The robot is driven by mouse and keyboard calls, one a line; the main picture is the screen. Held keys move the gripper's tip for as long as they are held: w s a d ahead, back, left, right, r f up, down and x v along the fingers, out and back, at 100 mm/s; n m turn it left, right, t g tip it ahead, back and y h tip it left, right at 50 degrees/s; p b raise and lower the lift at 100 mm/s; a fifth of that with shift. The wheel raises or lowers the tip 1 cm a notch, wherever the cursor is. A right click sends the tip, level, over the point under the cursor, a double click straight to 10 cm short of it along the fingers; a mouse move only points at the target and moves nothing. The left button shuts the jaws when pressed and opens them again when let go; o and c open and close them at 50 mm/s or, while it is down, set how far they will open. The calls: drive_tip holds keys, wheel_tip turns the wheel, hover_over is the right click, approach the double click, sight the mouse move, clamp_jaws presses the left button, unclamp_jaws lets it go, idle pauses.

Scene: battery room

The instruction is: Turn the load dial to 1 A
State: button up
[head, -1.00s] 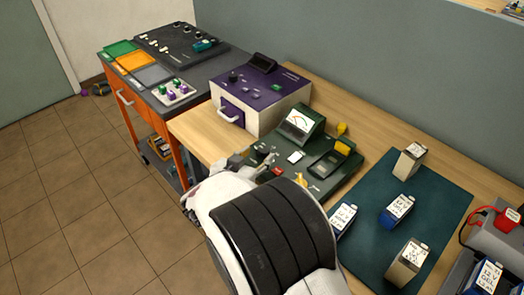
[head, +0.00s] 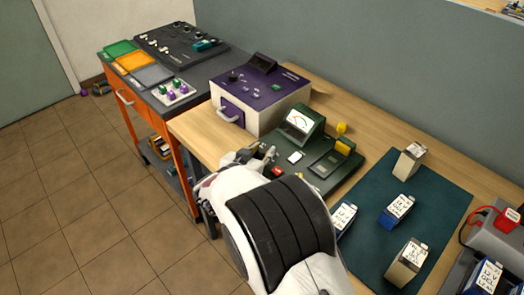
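The green tester (head: 318,178) stands on the wooden bench, with a lit needle meter (head: 299,121) on its raised back. A red button (head: 277,171) and a white label (head: 295,157) show on its top. My gripper (head: 266,156) is at the tester's left end, low over its top. The gripper looks small and partly blocked by my white and black arm, so its finger opening is not clear. The load dial cannot be made out; the tester's left front part is hidden by my gripper and arm. Contact with a dial cannot be told.
A purple-topped box (head: 262,88) stands behind the tester to the left. A dark green mat (head: 428,200) with several batteries lies to the right. A grey unit (head: 494,237) with a red clamp is at the right edge. An orange cart (head: 130,108) stands at the left.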

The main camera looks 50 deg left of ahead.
drive_tip(key=shift+a+m+t+h, duration=0.15)
drive_tip(key=shift+m+t+h, duration=0.05)
drive_tip(key=shift+m+h, duration=0.75)
drive_tip(key=shift+a+m+t+h, duration=0.1)
drive_tip(key=shift+m+t+h, duration=0.1)
drive_tip(key=shift+m+h, duration=0.7)
drive_tip(key=shift+a+m+h, duration=0.1)
drive_tip(key=shift+m+h, duration=1.15)
drive_tip(key=shift+h, duration=0.5)
drive_tip(key=o, duration=1.1)
drive_tip(key=shift+s, duration=0.15)
drive_tip(key=shift+v, duration=5.9)
